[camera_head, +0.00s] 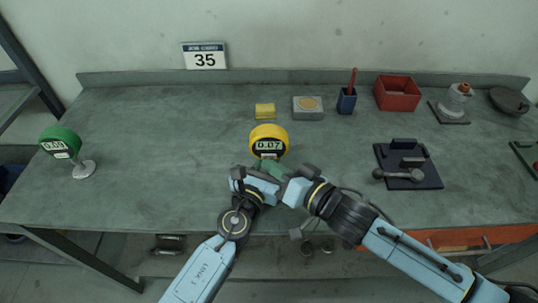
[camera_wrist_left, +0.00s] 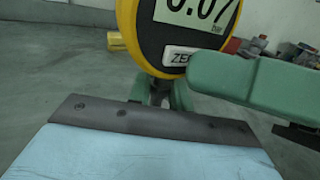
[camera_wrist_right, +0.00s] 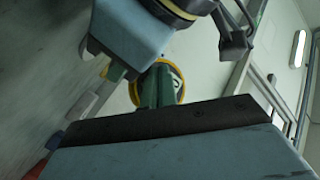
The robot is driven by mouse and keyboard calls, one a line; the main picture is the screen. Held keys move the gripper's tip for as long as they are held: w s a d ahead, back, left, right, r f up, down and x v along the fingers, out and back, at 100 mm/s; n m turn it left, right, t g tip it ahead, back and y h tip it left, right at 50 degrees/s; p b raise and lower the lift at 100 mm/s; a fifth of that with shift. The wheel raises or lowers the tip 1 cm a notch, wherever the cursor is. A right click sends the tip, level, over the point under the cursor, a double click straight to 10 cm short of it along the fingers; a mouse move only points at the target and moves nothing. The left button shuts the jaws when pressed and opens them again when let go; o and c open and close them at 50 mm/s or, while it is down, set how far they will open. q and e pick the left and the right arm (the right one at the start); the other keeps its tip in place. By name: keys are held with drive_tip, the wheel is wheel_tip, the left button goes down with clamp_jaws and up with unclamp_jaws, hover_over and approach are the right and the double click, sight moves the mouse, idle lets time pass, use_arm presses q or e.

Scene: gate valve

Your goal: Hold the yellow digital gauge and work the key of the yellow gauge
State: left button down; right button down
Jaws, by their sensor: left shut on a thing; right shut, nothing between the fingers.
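The yellow digital gauge (camera_head: 269,134) is upright above the table's front half and reads 0.07. It fills the top of the left wrist view (camera_wrist_left: 145,30). Its white key, marked ZE and partly covered, sits low on the face (camera_wrist_left: 180,54). My left gripper (camera_wrist_left: 160,94) is shut on the gauge's stem just below the round head. My right gripper (camera_head: 274,168) is shut and empty, its green fingertips close in front of the key. In the left wrist view they come in from the right and overlap the key's lower right; contact is unclear. The right wrist view shows the gauge (camera_wrist_right: 172,72) behind these fingers.
A green gauge (camera_head: 61,144) on a stand is at the left. A yellow block (camera_head: 265,111), a grey block (camera_head: 308,112), a blue cup (camera_head: 346,103) and a red box (camera_head: 397,93) stand behind. A dark plate with a lever (camera_head: 408,174) lies right. The left-middle table is clear.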

drive_tip(key=shift+w, duration=0.35)
idle(0.8)
drive_tip(key=shift+s, duration=0.75)
drive_tip(key=shift+s, duration=2.55)
use_arm(q)
drive_tip(key=c, duration=1.2)
unclamp_jaws()
